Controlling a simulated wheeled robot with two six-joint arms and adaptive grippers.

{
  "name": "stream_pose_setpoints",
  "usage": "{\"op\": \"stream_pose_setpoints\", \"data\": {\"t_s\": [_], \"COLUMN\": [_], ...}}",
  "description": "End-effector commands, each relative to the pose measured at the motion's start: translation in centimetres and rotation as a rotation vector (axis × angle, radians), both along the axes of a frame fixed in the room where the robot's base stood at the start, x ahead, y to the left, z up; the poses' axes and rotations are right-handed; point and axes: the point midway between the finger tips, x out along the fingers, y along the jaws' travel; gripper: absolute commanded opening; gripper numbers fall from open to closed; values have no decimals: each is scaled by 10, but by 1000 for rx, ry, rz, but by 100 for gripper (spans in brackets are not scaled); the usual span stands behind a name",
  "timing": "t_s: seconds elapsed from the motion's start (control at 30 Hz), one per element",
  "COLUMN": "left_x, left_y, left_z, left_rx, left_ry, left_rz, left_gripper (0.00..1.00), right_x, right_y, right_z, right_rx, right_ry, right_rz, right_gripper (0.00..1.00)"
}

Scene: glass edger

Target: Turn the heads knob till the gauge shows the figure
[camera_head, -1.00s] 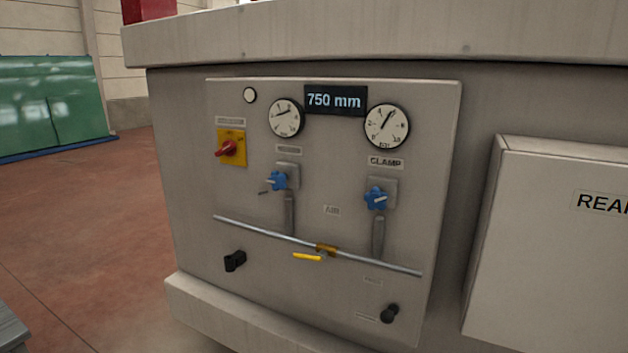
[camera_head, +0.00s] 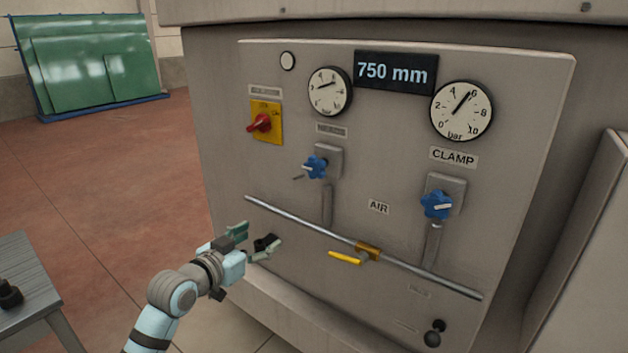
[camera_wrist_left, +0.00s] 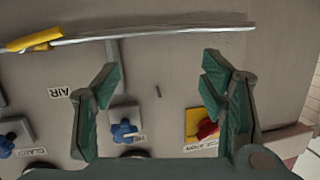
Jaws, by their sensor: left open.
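The left blue star knob (camera_head: 316,167) sits on a grey block under the left gauge (camera_head: 330,91); the label between them is too small to read. That gauge's needle lies nearly level, tilted slightly up to the right; its figures are too small to read. The display (camera_head: 396,73) reads 750 mm. My left gripper (camera_head: 260,238) is open and empty, below and left of this knob and apart from it. In the left wrist view, upside down, the knob (camera_wrist_left: 123,131) shows between the open fingers. My right gripper is not in view.
The CLAMP knob (camera_head: 437,204) sits under the right gauge (camera_head: 461,110), whose needle points near 6. A pipe (camera_head: 300,222) with a yellow valve lever (camera_head: 345,258) crosses the panel. A red switch (camera_head: 262,123) is at upper left.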

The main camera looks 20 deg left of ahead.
Motion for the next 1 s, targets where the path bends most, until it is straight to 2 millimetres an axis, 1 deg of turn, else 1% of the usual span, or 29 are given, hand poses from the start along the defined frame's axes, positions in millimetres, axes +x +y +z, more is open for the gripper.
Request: {"op": "stream_pose_setpoints", "data": {"t_s": [0.03, 0.1, 0.13, 0.2, 0.27, 0.37, 0.47, 0.5, 0.6, 0.7, 0.83, 1.0], "left_x": [-6, -21, -27, -35, -34, -19, 6, 17, 45, 68, 87, 96], "left_y": [-13, -32, -39, -49, -53, -60, -70, -75, -87, -95, -102, -105], "left_z": [51, 101, 116, 136, 141, 142, 143, 143, 142, 142, 141, 140], "left_rx": [26, 61, 74, 93, 97, 92, 88, 90, 91, 94, 95, 97], "left_ry": [-82, -165, -192, -229, -240, -240, -238, -238, -237, -238, -238, -238], "left_rz": [-52, -121, -142, -174, -184, -186, -186, -188, -188, -186, -185, -184], "left_gripper": [65, 65, 65, 65, 65, 65, 65, 65, 65, 65, 65, 65], "right_x": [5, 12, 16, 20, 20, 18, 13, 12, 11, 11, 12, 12], "right_y": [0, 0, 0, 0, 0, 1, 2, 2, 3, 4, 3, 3], "right_z": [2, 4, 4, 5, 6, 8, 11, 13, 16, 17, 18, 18], "right_rx": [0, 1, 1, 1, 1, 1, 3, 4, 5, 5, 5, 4], "right_ry": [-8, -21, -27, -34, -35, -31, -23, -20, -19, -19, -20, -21], "right_rz": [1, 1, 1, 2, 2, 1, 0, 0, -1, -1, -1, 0], "right_gripper": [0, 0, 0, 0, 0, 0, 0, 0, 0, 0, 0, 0]}}
